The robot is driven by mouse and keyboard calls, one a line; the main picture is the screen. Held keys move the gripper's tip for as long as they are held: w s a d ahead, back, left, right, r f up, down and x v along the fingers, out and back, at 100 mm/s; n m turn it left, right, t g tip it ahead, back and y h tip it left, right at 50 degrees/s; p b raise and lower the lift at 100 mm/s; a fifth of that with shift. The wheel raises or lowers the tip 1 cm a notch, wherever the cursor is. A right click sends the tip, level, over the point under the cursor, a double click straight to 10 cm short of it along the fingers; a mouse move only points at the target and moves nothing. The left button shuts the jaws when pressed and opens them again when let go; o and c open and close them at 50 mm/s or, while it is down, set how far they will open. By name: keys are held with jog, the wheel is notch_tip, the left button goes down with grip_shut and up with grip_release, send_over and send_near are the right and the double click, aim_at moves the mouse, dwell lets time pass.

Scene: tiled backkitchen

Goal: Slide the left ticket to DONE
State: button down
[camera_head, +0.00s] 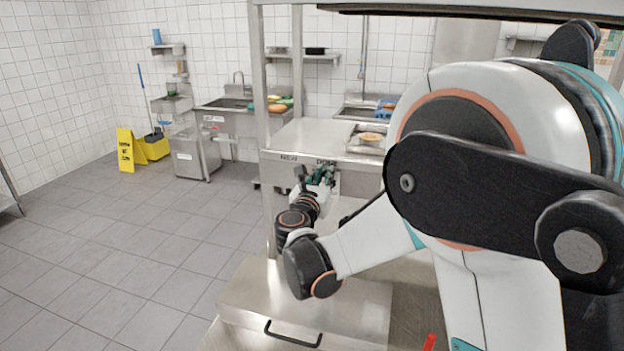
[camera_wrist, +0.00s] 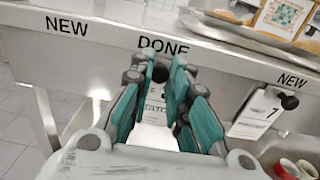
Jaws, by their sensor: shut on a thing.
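The left ticket (camera_wrist: 155,108) is a white slip with partly hidden print, hanging from the steel rail (camera_wrist: 105,42) below the DONE label (camera_wrist: 163,46). My gripper (camera_wrist: 161,70) is shut on the left ticket at its dark knob, and the teal fingers cover its sides. In the head view my gripper (camera_head: 318,176) is at the shelf's front edge, near DONE; the ticket cannot be made out there. A left NEW label (camera_wrist: 67,25) is on the rail. The right ticket (camera_wrist: 262,112), marked 7, hangs with a black knob under the right NEW label (camera_wrist: 291,80).
A metal tray (camera_wrist: 245,33) stands on the shelf above the rail; it also shows in the head view (camera_head: 365,148). A steel box with a black handle (camera_head: 292,338) is below my arm. Cups (camera_wrist: 290,168) stand at lower right.

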jog(key=shift+d, duration=0.15)
jog(key=c, duration=1.7)
grip_release()
jog(key=shift+s, duration=0.1)
jog(key=shift+o, duration=0.9)
jog(key=shift+d, duration=0.15)
jog(key=shift+s, duration=0.1)
jog(key=v, duration=1.2)
